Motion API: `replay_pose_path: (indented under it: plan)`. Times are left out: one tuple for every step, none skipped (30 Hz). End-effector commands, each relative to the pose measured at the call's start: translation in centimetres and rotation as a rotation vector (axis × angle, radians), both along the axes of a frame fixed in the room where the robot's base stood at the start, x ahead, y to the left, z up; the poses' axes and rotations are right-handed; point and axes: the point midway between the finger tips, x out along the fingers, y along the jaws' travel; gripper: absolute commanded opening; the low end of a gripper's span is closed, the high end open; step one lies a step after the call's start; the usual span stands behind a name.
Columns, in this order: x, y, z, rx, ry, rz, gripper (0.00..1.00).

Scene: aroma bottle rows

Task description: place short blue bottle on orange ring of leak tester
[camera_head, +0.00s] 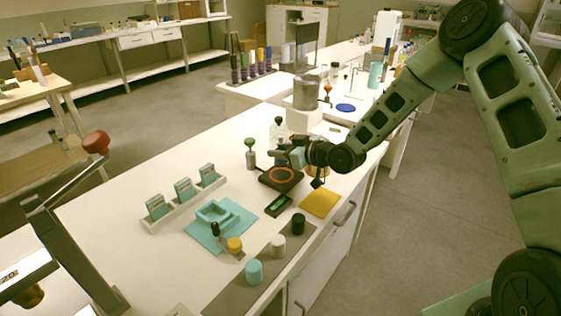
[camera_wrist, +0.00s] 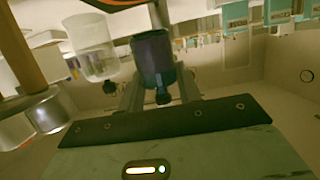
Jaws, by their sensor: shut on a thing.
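The short blue bottle, dark blue, is between the fingers of my gripper in the wrist view (camera_wrist: 152,55), its narrow end toward the picture's bottom. My gripper (camera_head: 284,154) is shut on it. In the head view only a dark bit of the bottle shows under the gripper. The leak tester is a dark square plate (camera_head: 264,181) with an orange ring (camera_head: 281,175) on top. The gripper is at the ring's far side in the head view. An orange arc of the ring (camera_wrist: 112,3) crosses the wrist view's top edge. I cannot tell the bottle's height above the plate.
A small box with a green display (camera_head: 278,206) and a yellow pad (camera_head: 320,203) lie in front.

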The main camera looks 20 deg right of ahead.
Motion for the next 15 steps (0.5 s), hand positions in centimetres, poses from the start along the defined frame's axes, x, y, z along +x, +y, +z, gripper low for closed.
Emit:
replay_pose_path:
  plan:
    - [0.0,0.0,-0.8,0.002,0.003,0.0,0.09]
    - [-0.1,0.1,-1.3,0.002,0.003,0.0,0.09]
    - [-0.1,0.1,-2.0,0.003,0.003,0.0,0.09]
    - [-0.1,0.1,-2.4,0.003,0.003,0.0,0.09]
    - [0.0,0.1,-2.8,0.002,0.003,0.0,0.09]
    - [0.0,0.0,-3.2,0.001,0.002,0.0,0.09]
    - [0.0,0.0,-3.4,0.001,0.002,-0.001,0.09]
    - [0.0,0.0,-3.5,0.001,0.001,0.0,0.09]
    - [0.0,0.0,-3.6,0.0,0.0,0.0,0.09]
    - [0.0,0.0,-3.6,0.001,-0.001,0.0,0.09]
    - [0.0,0.0,-3.6,0.001,-0.001,0.0,0.09]
    - [0.0,0.0,-3.6,0.0,-0.001,0.0,0.09]
    - [0.0,0.0,-3.6,0.001,-0.001,0.0,0.09]
    - [0.0,0.0,-3.6,0.001,-0.001,0.0,0.09]
    - [0.0,0.0,-3.6,0.001,-0.001,0.0,0.09]
